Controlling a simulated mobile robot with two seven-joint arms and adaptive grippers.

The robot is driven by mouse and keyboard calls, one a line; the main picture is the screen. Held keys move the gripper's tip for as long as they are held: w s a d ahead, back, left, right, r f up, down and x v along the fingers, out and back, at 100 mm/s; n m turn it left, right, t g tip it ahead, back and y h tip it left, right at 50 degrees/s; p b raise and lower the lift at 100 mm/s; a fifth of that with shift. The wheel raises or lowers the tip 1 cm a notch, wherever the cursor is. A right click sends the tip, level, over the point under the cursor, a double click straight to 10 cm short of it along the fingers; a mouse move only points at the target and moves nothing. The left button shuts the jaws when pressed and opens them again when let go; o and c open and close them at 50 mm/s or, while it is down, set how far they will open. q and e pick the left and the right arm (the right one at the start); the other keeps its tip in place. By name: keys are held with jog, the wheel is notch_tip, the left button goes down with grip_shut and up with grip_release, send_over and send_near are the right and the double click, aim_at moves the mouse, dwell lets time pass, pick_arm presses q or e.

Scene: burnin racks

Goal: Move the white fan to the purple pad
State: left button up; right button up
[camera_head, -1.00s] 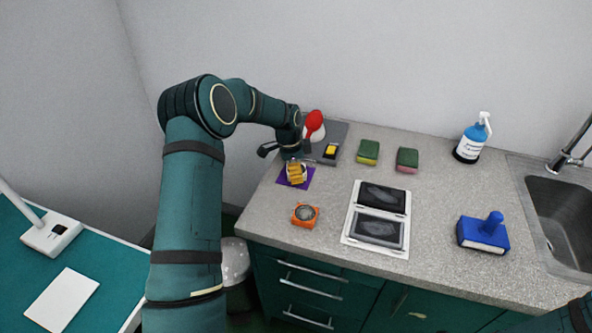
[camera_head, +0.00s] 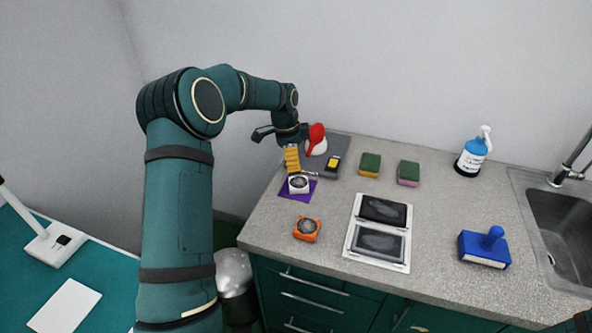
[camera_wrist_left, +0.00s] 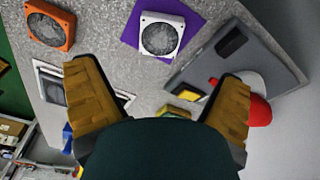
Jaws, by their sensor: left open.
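The white fan (camera_head: 298,184) rests on the purple pad (camera_head: 311,188) on the counter. In the left wrist view the white fan (camera_wrist_left: 160,36) lies partly over the purple pad (camera_wrist_left: 194,20), whose corners show around it. My left gripper (camera_head: 293,166) is just above and behind the fan in the head view.
An orange fan (camera_head: 306,229) sits in front of the pad. A grey scale (camera_head: 334,170) with a red-and-white object (camera_head: 316,142) stands behind. Two sponges (camera_head: 370,164), a framed panel (camera_head: 379,245), a blue stamp (camera_head: 484,247) and a spray bottle (camera_head: 472,157) are to the right.

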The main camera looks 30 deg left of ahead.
pick_arm(q)
notch_tip(320, 180, up, 2)
jog(key=shift+s+a+r, duration=0.1)
jog(key=shift+a+r, duration=0.05)
dwell(0.5)
